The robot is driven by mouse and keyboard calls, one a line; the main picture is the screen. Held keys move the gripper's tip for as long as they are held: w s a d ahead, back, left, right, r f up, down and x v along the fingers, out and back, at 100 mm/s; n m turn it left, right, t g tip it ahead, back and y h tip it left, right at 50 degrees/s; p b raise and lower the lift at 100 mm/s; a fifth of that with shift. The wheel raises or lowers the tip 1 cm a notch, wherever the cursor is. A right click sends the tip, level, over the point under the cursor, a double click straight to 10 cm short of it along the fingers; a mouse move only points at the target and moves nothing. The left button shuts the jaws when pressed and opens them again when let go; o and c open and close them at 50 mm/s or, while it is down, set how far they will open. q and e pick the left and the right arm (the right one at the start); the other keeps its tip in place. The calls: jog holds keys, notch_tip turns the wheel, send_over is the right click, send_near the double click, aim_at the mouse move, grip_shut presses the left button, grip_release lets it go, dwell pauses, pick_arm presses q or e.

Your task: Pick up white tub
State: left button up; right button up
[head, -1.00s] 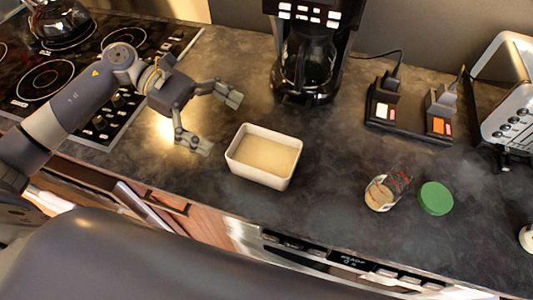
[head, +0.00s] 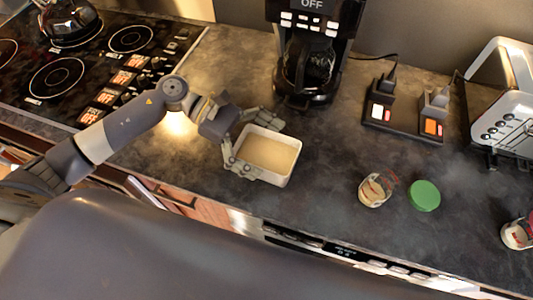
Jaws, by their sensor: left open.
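The white tub (head: 285,179) is a rectangular open container with a pale beige inside. It stands upright on the dark countertop in the middle of the head view. My left gripper (head: 256,147) is open at the tub's left end. One finger lies along the far side of the tub and the other along its near left side, so the tub's left part sits between them. I cannot tell whether the fingers touch it. My right gripper is not in view.
A coffee maker (head: 310,60) stands behind the tub. A glass jar (head: 374,190) and a green lid (head: 425,195) lie to the right. A toaster (head: 505,100) and a black charger base (head: 405,122) are at the back right. A stovetop (head: 60,80) is at left.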

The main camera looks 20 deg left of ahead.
aim_at(266, 162)
pick_arm(q)
jog(key=shift+s, duration=0.1)
jog(key=c, duration=1.2)
jog(key=shift+o, duration=0.2)
jog(key=shift+f, duration=0.1)
jog(key=shift+r+b, duration=0.35)
jog(key=shift+r, duration=0.05)
notch_tip(266, 162, up, 3)
jog(key=shift+f+b, duration=0.2)
jog(key=shift+b, duration=0.65)
jog(key=s+d+r+b, duration=0.2)
jog(key=s+d, duration=0.2)
jog(key=s, duration=1.1)
jog(key=shift+d, duration=0.2)
